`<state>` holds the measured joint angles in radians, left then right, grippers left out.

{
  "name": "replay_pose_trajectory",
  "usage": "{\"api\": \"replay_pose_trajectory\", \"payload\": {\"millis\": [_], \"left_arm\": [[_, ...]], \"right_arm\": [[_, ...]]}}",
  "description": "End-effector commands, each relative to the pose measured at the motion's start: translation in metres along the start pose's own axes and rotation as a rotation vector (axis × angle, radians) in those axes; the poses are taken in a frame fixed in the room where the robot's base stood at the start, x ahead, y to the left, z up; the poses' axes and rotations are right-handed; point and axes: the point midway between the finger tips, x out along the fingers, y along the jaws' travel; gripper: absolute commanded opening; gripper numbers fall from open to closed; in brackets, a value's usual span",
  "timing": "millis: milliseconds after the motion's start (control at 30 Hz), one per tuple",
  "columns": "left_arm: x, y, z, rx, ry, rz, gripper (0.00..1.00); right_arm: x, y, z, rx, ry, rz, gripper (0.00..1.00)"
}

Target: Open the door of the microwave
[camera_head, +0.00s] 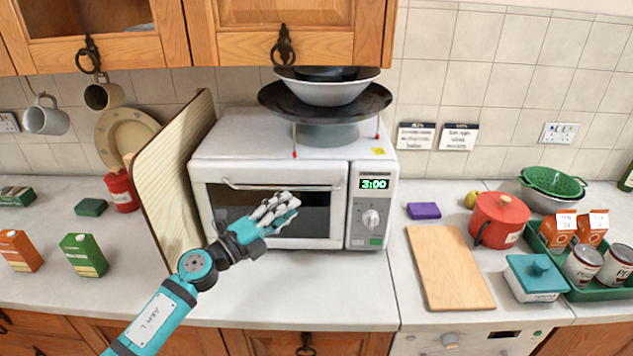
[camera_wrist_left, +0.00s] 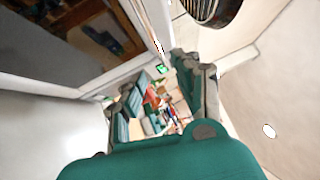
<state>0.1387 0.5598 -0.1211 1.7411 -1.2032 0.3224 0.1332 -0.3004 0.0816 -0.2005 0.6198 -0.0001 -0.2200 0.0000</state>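The white microwave (camera_head: 285,135) stands on the worktop against the tiled wall. Its door (camera_head: 217,222) is shut, with a dark window and a pale horizontal handle bar (camera_head: 250,186) along the top. The control panel (camera_head: 373,205) on the right shows a green 3:00. My left gripper (camera_head: 282,208) is in front of the door's window, a little below the handle, and partly covers the window. In the left wrist view its fingers (camera_wrist_left: 162,100) are spread with nothing held between them. The microwave's dark window (camera_wrist_left: 95,35) fills the upper left there. My right gripper is not in view.
A wooden board (camera_head: 172,180) leans against the microwave's left side. A dark plate (camera_head: 325,101) and bowls (camera_head: 328,90) are stacked on top. A chopping board (camera_head: 449,268) and a red pot (camera_head: 498,220) stand to the right. The worktop before the microwave is clear.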

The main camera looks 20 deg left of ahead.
Motion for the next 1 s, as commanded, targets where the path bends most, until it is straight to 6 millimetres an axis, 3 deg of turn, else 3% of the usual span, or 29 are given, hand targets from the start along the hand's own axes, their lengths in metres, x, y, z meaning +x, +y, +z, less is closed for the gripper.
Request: {"api": "replay_pose_trajectory", "payload": {"millis": [200, 433, 867, 1000], "left_arm": [[0.049, -0.004, 0.0, -0.002, -0.001, -0.003, 0.33], [0.082, -0.002, 0.0, -0.002, -0.001, -0.002, 0.33], [0.092, 0.0, -0.001, -0.001, 0.0, 0.0, 0.33], [0.092, 0.0, -0.001, -0.001, 0.0, 0.0, 0.17]], "right_arm": [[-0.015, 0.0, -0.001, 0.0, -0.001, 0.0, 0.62], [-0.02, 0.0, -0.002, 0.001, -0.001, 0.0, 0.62], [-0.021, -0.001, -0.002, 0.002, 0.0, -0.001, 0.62], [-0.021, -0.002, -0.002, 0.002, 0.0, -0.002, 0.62]]}}
